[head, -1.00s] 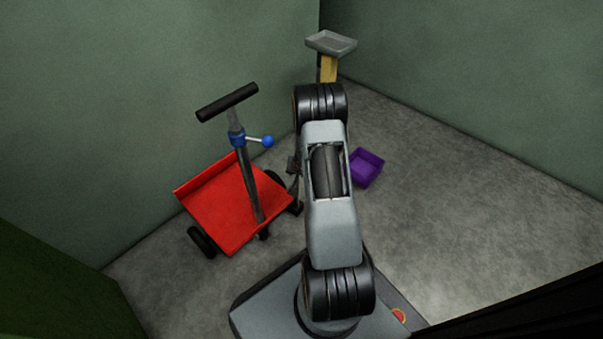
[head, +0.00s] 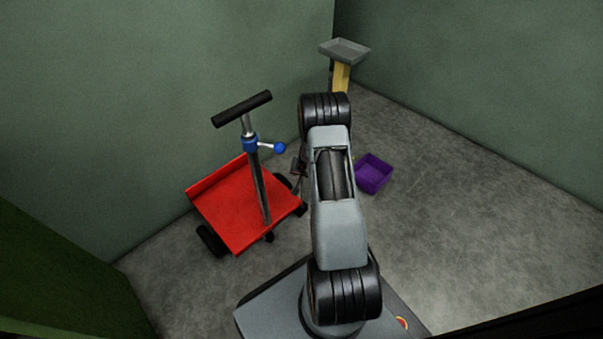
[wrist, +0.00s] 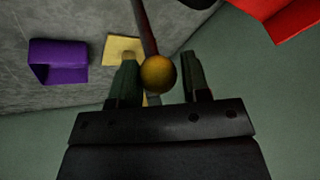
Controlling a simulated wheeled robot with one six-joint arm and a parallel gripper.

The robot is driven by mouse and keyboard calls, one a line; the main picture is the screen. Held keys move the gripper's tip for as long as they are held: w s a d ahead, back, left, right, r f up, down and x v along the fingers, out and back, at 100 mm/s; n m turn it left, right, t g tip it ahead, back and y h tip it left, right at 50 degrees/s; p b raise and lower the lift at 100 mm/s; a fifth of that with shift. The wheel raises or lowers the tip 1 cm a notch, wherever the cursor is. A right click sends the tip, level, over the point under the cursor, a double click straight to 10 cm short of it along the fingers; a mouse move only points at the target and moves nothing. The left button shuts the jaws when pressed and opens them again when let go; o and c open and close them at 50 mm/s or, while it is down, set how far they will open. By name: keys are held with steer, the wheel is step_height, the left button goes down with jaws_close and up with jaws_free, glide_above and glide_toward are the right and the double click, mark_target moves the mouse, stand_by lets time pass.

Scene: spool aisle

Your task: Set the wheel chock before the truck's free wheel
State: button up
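The red truck (head: 228,205) stands left of my arm, with a black T-handle (head: 241,108), a blue clamp with a ball-ended lever (head: 278,147) and black wheels (head: 211,239). In the wrist view a corner of its red bed (wrist: 285,15) shows at the upper right. A dark reddish rod (wrist: 146,25) with a yellow-orange ball (wrist: 157,73) on its end reaches between the fingers of my gripper (wrist: 160,75). The fingers stand apart, with a narrow gap beside the ball on the right. The rod's other end is out of frame. I cannot make out a wheel chock.
A purple open bin (head: 374,174) is on the floor right of my arm; it also shows in the wrist view (wrist: 57,62). A yellow post (head: 341,76) with a grey tray (head: 344,52) stands by the back corner. Green walls close in behind and left. The floor at right is clear.

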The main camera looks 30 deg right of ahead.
steer(key=o, duration=0.4)
steer(key=p+v, duration=0.4)
steer(key=v, duration=1)
steer(key=shift+f, duration=0.1)
steer(key=shift+a, duration=0.1)
